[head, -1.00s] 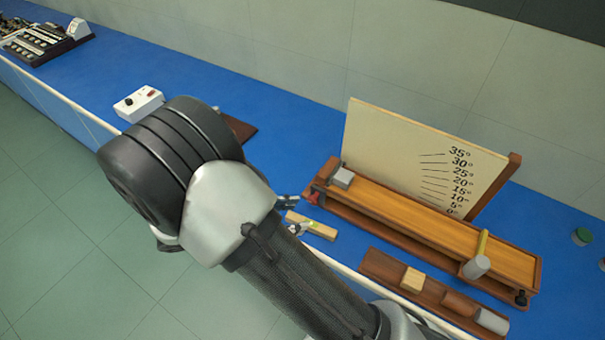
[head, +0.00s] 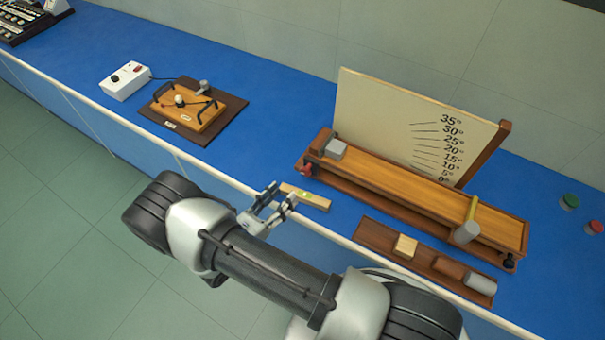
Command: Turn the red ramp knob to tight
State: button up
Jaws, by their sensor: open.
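The red ramp knob (head: 306,169) is small and sits at the left end of the wooden ramp (head: 410,196), low on its near side. Its exact turn position is too small to tell. The ramp lies flat in front of a cream angle board (head: 405,125) marked from 0° to 35°. My gripper (head: 277,201) is open and empty. It is left of and nearer than the knob, apart from it, by the bench's front edge and beside a small wooden level (head: 304,197).
A wooden tray (head: 375,236) with several blocks lies in front of the ramp. A grey block (head: 335,149) sits on the ramp's left end. A brown board (head: 222,122) with a wired device and a white box (head: 125,80) stand at left. Green (head: 569,201) and red (head: 595,227) lidded items are at right.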

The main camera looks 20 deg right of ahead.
aim_at(304, 173)
jog(key=x, duration=1)
jog(key=shift+d, duration=0.1)
jog(key=c, duration=1)
jog(key=shift+c, duration=0.3)
